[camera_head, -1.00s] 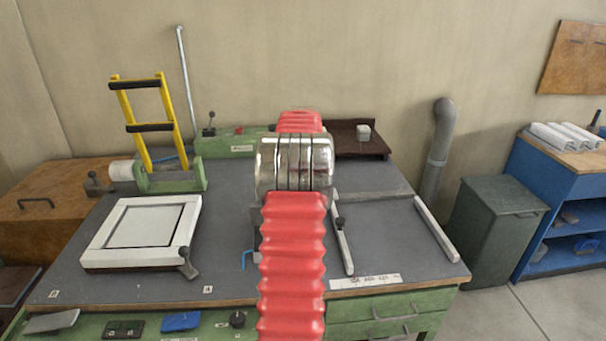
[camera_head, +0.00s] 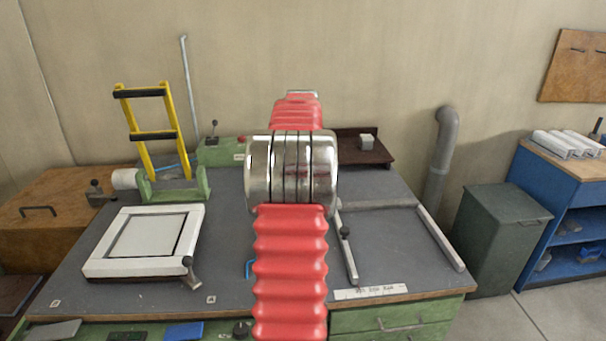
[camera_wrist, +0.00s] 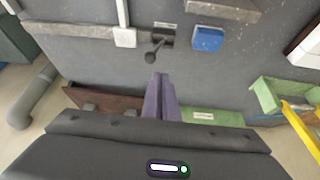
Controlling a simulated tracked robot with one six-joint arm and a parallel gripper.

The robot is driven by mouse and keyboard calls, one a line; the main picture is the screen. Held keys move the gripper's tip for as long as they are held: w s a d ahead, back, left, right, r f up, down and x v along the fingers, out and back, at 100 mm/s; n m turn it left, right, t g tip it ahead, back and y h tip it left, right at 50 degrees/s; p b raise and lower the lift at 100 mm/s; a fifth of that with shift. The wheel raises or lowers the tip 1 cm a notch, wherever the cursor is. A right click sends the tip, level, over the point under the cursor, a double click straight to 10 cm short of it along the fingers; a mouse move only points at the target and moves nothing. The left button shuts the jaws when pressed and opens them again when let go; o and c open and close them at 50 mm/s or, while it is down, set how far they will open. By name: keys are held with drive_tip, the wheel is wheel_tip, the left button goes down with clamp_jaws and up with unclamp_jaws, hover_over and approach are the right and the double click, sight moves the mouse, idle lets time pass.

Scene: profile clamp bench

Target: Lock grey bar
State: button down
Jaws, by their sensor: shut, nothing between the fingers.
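My gripper (camera_wrist: 160,98) shows in the wrist view as two purple-grey fingers, shut and empty, over the dark bench top. Just beyond the fingertips is a small dark clamp with a black-knobbed lever (camera_wrist: 152,55). A white block (camera_wrist: 124,37) is left of it and a blue block (camera_wrist: 208,38) right of it. A long grey bar (camera_wrist: 75,30) runs left from the white block; it also shows in the head view (camera_head: 380,206). Another grey bar (camera_wrist: 225,9) is at the upper right. I cannot tell which the task names. My arm hides the gripper and clamp in the head view.
A white frame (camera_head: 145,270) lies on the bench left. A yellow rack (camera_head: 147,130) stands in a green holder behind it. Pale bars (camera_head: 440,238) and (camera_head: 348,250) lie on the right. A brown shelf (camera_head: 360,148) and green box (camera_head: 218,153) line the back edge.

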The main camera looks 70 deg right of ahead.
drive_tip(key=v, duration=0.3)
drive_tip(key=shift+s+r, duration=0.3)
drive_tip(key=shift+s, duration=0.05)
drive_tip(key=shift+d, duration=0.1)
idle(0.3)
wheel_tip(320, 180, down, 4)
drive_tip(key=a+y, duration=0.1)
drive_tip(key=a, duration=0.1)
drive_tip(key=w+a+n+y, duration=0.1)
drive_tip(key=w+a, duration=0.2)
drive_tip(key=a, duration=0.9)
drive_tip(key=w+a+n, duration=0.2)
drive_tip(key=w+a, duration=0.1)
drive_tip(key=a, duration=0.8)
drive_tip(key=w+a+n+y, duration=0.1)
drive_tip(key=w+a, duration=0.2)
drive_tip(key=a, duration=0.9)
drive_tip(key=s+a+n+t, duration=0.1)
drive_tip(key=a+n, duration=0.2)
drive_tip(key=a, duration=0.7)
drive_tip(key=s+a+n+t+y, duration=0.1)
drive_tip(key=s+a+n, duration=0.1)
drive_tip(key=a, duration=0.9)
drive_tip(key=s+a+n+t+y, duration=0.1)
drive_tip(key=a+n, duration=0.3)
drive_tip(key=a, duration=0.6)
drive_tip(key=shift+s+a+r+t, duration=0.25)
drive_tip(key=shift+s+a+t, duration=0.15)
drive_tip(key=shift+s, duration=0.15)
